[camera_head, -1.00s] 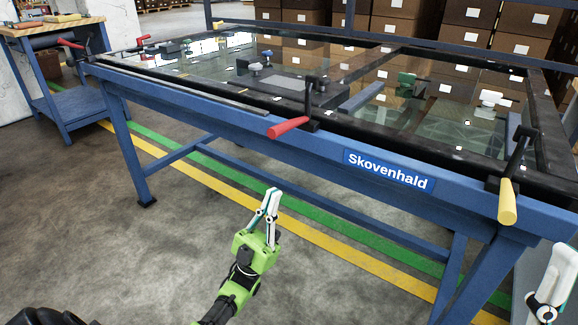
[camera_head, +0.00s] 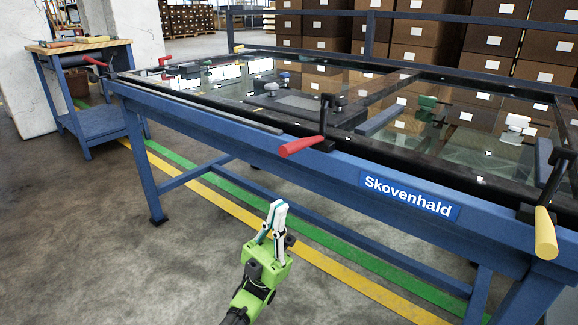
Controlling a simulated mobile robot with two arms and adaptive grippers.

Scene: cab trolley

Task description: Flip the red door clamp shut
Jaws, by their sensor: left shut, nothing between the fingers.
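A clamp with a red handle (camera_head: 301,146) sits at the middle of the frame's front edge. Its handle sticks out toward me over the blue rail, and a black upright bar stands at its base. Another red handle (camera_head: 165,60) shows at the table's far left corner. My left gripper (camera_head: 278,206) is shut and empty, its pale fingers pointing up. In the picture it is below the middle red handle, in front of the table and clear of it. My right gripper is out of view.
The blue table (camera_head: 230,135) carries a black-framed glass door (camera_head: 440,165). A clamp with a yellow handle (camera_head: 545,233) hangs at the right front. A small workbench (camera_head: 75,46) stands at the left. The floor before the table is clear.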

